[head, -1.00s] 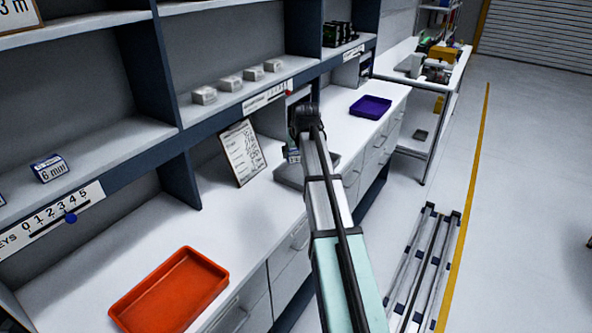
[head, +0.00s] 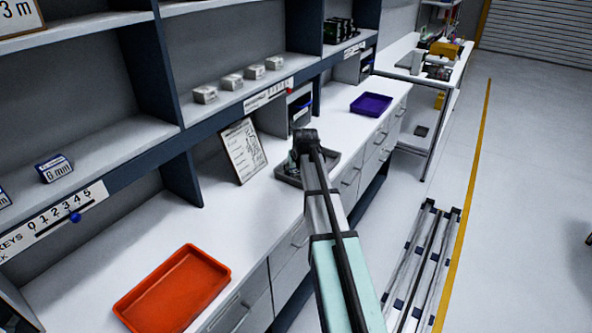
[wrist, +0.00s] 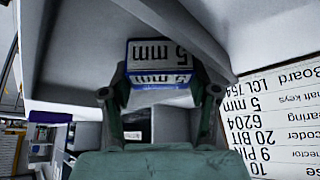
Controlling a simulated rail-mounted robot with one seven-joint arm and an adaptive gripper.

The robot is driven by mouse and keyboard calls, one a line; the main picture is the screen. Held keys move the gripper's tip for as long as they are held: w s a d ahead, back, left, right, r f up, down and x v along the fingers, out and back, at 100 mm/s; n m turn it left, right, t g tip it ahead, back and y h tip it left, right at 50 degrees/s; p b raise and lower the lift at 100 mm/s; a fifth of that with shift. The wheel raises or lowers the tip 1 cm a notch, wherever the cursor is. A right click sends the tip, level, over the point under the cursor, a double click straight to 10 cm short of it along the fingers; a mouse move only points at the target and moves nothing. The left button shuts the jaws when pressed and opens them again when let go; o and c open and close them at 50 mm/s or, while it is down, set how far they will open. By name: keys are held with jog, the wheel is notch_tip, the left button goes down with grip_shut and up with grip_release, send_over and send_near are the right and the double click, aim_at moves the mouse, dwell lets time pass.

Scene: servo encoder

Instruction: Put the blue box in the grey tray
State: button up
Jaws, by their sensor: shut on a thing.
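A white box with a blue band and "5 mm" lettering (wrist: 158,62) is the blue box, seen upside down in the wrist view. My gripper (wrist: 160,88) is shut on it, with one finger on each side. In the head view my arm hides both the gripper and the box. The grey tray (head: 288,178) lies on the white counter, partly behind my arm. A grey slanted surface shows close beyond the box in the wrist view; I cannot tell whether it is the tray, or whether the box touches it.
A printed list card (head: 243,150) leans at the back of the counter, close by in the wrist view (wrist: 280,110). An orange tray (head: 172,290) lies at front left, a purple tray (head: 371,104) farther back. A "6 mm" box (head: 54,168) sits on the left shelf.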

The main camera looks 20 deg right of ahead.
jog(key=o, duration=1)
jog(key=shift+f, duration=0.15)
jog(key=shift+r, duration=0.25)
jog(key=b+v, duration=0.2)
jog(key=v, duration=1)
